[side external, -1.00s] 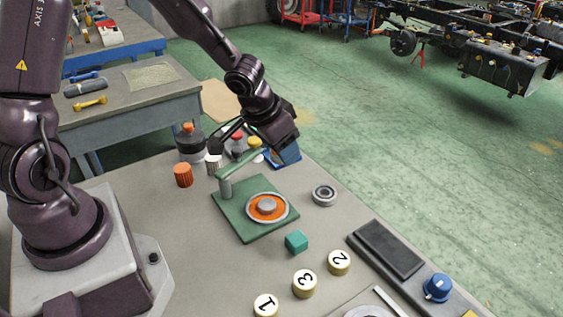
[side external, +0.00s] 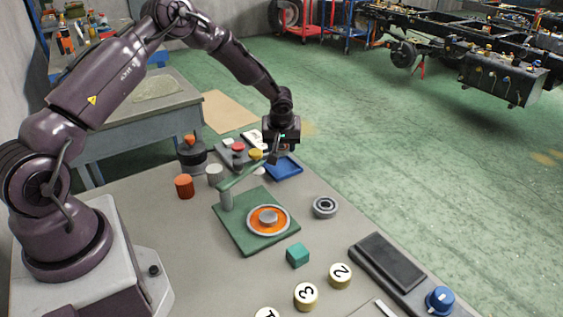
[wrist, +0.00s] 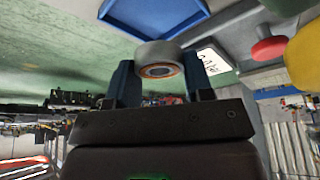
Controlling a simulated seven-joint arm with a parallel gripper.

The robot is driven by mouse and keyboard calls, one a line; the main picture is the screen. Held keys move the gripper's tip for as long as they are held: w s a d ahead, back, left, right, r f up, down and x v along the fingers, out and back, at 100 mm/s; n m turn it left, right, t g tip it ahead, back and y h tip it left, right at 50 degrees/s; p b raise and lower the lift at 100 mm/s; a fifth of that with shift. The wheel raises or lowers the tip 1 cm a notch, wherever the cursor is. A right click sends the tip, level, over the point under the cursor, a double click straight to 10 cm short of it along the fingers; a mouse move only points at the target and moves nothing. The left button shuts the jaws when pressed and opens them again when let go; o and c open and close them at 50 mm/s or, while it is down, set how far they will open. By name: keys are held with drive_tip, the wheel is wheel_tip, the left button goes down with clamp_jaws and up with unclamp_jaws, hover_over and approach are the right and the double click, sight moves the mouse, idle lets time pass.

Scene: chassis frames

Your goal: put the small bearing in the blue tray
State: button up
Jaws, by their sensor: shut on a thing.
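My gripper (side external: 274,155) points down beside the left edge of the blue tray (side external: 286,169). In the wrist view my gripper (wrist: 160,72) is shut on a small grey bearing (wrist: 157,54) with an orange-brown inner ring. The bearing is off the table. The blue tray also shows in the wrist view (wrist: 118,14), just beyond the bearing. The side view does not show the held bearing clearly. The visible part of the tray floor looks empty; its left part is hidden by my gripper.
Another grey bearing (side external: 324,207) lies on the bench. A green fixture (side external: 252,232) with an arm and orange disc stands near the tray. A button box (side external: 235,153), white cylinder (side external: 215,175), orange cap (side external: 184,186) and teal cube (side external: 297,255) are around.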

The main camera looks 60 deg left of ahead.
sight(282, 166)
drive_tip(key=shift+f, duration=2.55)
drive_tip(key=shift+f, duration=0.2)
